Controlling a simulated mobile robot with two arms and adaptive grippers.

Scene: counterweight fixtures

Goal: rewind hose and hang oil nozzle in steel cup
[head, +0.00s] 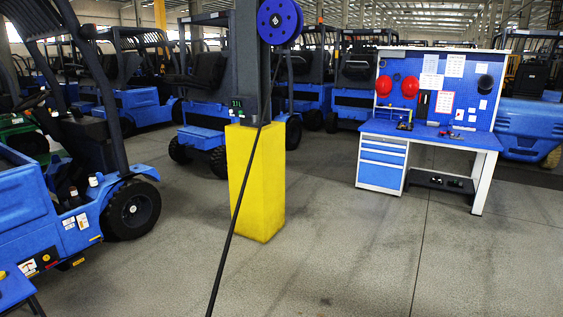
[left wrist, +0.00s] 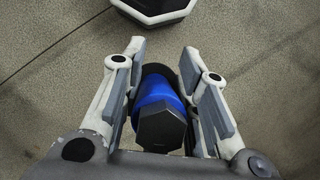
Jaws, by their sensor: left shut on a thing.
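A blue hose reel (head: 280,20) is mounted high on the grey column. A black hose (head: 237,205) hangs from it, slanting down in front of the column and out of the bottom edge of the head view. In the left wrist view my left gripper (left wrist: 160,72) is shut on a blue and black piece (left wrist: 155,95), which looks like the oil nozzle. Its hexagonal black end faces the camera, and floor shows beyond it. I cannot make out the steel cup. My right gripper is in neither view.
The column has a yellow base (head: 257,185). A blue forklift (head: 60,215) stands at left. A workbench (head: 430,135) with red helmets stands at right. A blue surface (head: 12,290) shows at the lower left corner. The floor (head: 350,260) between is clear.

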